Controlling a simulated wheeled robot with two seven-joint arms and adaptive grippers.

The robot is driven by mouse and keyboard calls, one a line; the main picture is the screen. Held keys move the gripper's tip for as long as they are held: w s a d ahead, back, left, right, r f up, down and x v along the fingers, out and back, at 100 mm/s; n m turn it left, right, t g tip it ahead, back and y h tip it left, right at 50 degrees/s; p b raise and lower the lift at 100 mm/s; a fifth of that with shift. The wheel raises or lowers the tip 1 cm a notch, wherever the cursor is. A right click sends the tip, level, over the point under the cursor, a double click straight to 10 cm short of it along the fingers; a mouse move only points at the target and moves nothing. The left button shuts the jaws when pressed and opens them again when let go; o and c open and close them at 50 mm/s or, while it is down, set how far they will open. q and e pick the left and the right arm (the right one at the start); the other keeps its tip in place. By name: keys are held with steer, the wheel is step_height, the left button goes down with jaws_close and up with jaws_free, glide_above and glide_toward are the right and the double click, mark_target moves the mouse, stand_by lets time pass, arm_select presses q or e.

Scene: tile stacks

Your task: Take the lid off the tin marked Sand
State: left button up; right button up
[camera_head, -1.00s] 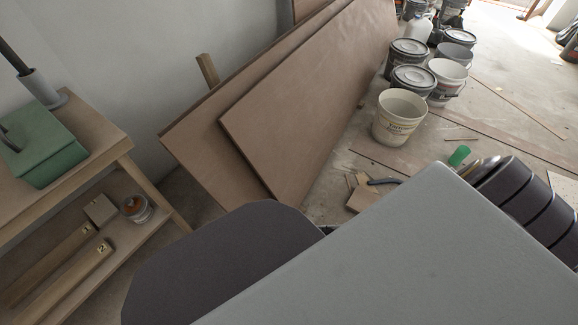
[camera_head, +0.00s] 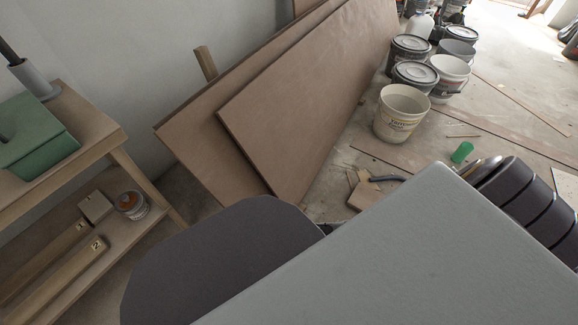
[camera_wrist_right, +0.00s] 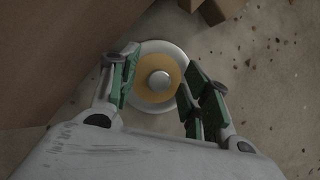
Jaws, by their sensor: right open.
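In the right wrist view a round thing seen from above has a pale outer rim, a tan ring and a silvery knob in its middle (camera_wrist_right: 160,80). It looks like a lidded tin, but no marking shows, so I cannot tell if it is Sand. My right gripper (camera_wrist_right: 159,65) is open, its green-padded fingers on either side of the round thing, with a gap on each side. In the head view a small tin with an orange-brown top (camera_head: 131,204) stands on the lower shelf; its label is unreadable. My left gripper is not in view.
The wooden bench (camera_head: 95,140) at left carries a green box (camera_head: 38,140); numbered wooden bars (camera_head: 60,275) lie on its shelf. Brown boards (camera_head: 300,110) lean on the wall. Several buckets stand behind an open white one (camera_head: 388,128). A green object (camera_head: 462,152) lies on the floor.

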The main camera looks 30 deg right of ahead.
steer(key=shift+c, duration=0.2)
steer(key=c, duration=0.9)
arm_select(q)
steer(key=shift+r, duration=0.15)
arm_select(e)
steer(key=shift+r, duration=0.2)
steer(key=shift+r+p, duration=0.9)
steer(key=shift+r, duration=0.1)
step_height(320, 180, up, 5)
steer(key=p, duration=0.3)
steer(key=shift+f, duration=0.15)
arm_select(q)
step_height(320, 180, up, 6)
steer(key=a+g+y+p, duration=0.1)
steer(key=p, duration=0.1)
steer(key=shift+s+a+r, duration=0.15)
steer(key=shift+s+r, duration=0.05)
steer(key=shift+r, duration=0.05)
arm_select(e)
steer(key=shift+r, duration=1.45)
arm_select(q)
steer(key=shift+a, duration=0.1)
